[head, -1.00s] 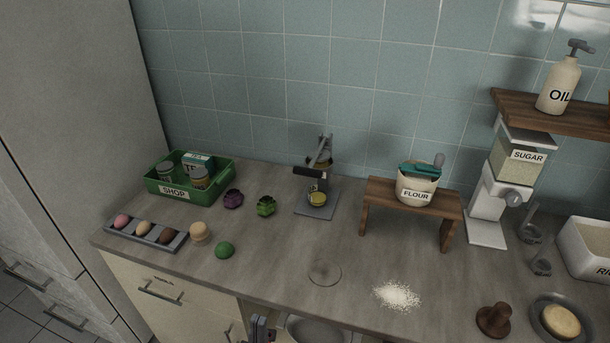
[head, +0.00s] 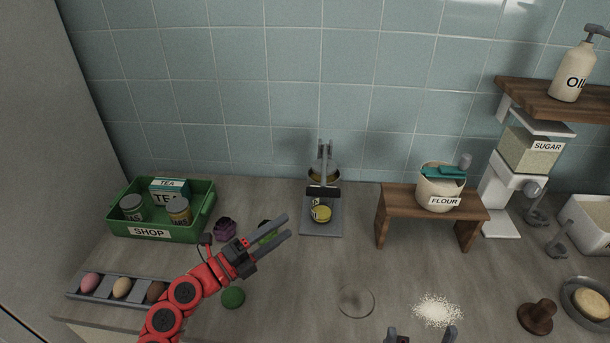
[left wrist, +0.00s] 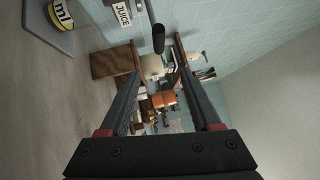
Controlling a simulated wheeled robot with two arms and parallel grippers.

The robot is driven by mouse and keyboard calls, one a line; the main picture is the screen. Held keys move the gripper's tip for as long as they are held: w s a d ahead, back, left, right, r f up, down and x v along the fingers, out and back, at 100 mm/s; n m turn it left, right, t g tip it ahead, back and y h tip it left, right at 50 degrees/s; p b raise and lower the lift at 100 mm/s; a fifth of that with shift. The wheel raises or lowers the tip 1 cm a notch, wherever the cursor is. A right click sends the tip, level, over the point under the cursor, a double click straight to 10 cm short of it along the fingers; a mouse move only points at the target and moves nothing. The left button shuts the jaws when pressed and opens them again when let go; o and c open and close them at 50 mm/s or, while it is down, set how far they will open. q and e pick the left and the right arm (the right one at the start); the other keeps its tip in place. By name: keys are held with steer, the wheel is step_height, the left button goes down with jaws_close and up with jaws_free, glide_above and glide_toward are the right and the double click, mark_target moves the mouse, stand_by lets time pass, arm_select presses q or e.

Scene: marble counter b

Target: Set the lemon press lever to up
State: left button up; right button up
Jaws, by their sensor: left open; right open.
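The handle also shows in the left wrist view (left wrist: 158,38), beyond my fingers. My left gripper (head: 287,226) is open and empty, in front and to the left of the press, apart from it. My right gripper (head: 421,334) is open at the bottom edge, only its fingertips showing.
A green SHOP bin (head: 200,218) stands left. A purple object (head: 225,230) and a green ball (head: 233,297) lie near my left arm. A wooden stand (head: 384,216) with a flour pot (head: 438,190) is right of the press. A glass disc (head: 356,301) and spilled flour (head: 437,311) lie in front.

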mark_target(324, 170)
arm_select(q)
steer(key=w+a+p+x, duration=0.1)
steer(key=p+x, duration=0.3)
steer(key=x, duration=1.3)
steer(key=shift+w+y, duration=0.3)
steer(key=shift+y, duration=0.1)
steer(key=shift+c, duration=0.2)
jaws_close()
